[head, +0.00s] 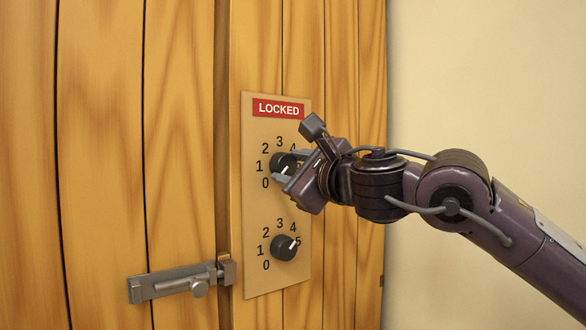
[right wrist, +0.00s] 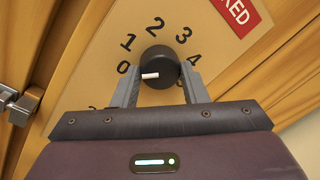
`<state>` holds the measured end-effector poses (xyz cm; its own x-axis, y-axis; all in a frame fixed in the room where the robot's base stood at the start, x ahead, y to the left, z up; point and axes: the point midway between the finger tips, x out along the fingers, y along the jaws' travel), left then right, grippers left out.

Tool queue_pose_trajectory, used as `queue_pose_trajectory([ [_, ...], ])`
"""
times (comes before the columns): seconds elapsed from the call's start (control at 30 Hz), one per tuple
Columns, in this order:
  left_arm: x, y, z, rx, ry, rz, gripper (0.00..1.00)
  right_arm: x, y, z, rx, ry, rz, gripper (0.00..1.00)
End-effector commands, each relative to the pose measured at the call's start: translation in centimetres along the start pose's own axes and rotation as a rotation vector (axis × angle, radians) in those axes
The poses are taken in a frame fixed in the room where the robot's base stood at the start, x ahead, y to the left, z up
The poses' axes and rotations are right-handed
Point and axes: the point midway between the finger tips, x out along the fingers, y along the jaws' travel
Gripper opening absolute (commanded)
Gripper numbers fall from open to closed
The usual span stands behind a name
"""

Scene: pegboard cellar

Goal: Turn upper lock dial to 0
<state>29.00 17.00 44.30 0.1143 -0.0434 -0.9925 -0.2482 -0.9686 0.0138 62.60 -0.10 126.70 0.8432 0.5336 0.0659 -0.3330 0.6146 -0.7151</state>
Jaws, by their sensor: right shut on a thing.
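The upper lock dial (head: 280,159) is a black round knob with a white pointer mark, on a tan plate (head: 263,220) fixed to a wooden door. Digits ring it. In the right wrist view, the dial (right wrist: 160,62) has its mark pointing left, at or close to the 0; the 5 is mostly hidden by a finger. My right gripper (head: 289,167) is shut on the upper dial, one finger on each side, also in the right wrist view (right wrist: 160,88). My left gripper is not in view.
A red LOCKED sign (head: 278,109) sits above the upper dial. The lower dial (head: 281,248) is below my gripper, its mark pointing toward 5. A metal sliding bolt (head: 172,285) is at lower left. A plain cream wall (head: 480,90) lies to the right.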

Motion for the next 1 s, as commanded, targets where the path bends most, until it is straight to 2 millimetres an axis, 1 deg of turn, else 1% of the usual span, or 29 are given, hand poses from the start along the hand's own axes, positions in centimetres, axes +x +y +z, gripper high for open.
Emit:
queue_pose_trajectory([
  [0.03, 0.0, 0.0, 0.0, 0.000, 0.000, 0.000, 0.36, 0.1, 0.2, -0.2, -0.003, 0.004, 0.004, 0.41],
  [0.2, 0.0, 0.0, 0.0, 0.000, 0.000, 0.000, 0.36, 0.0, 0.1, -0.1, -0.001, 0.002, 0.002, 0.61],
  [0.43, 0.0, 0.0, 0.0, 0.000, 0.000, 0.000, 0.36, 0.0, 0.1, 0.0, 0.000, 0.001, 0.001, 0.61],
  [0.53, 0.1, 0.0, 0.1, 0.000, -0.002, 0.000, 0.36, -0.4, 0.0, 0.0, -0.001, -0.001, 0.000, 0.61],
  [0.63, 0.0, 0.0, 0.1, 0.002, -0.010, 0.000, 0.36, -1.7, 0.0, -0.1, -0.001, -0.001, -0.001, 0.61],
  [0.7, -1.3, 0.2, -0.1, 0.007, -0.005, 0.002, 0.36, -2.9, 0.1, -0.2, -0.003, 0.000, -0.002, 0.61],
  [0.9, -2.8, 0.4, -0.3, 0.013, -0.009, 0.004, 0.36, -6.2, 0.1, -0.1, -0.002, 0.000, 0.000, 0.61],
  [1.0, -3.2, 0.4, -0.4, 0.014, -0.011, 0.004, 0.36, -7.2, 0.1, -0.1, -0.002, 0.001, 0.000, 0.61],
])
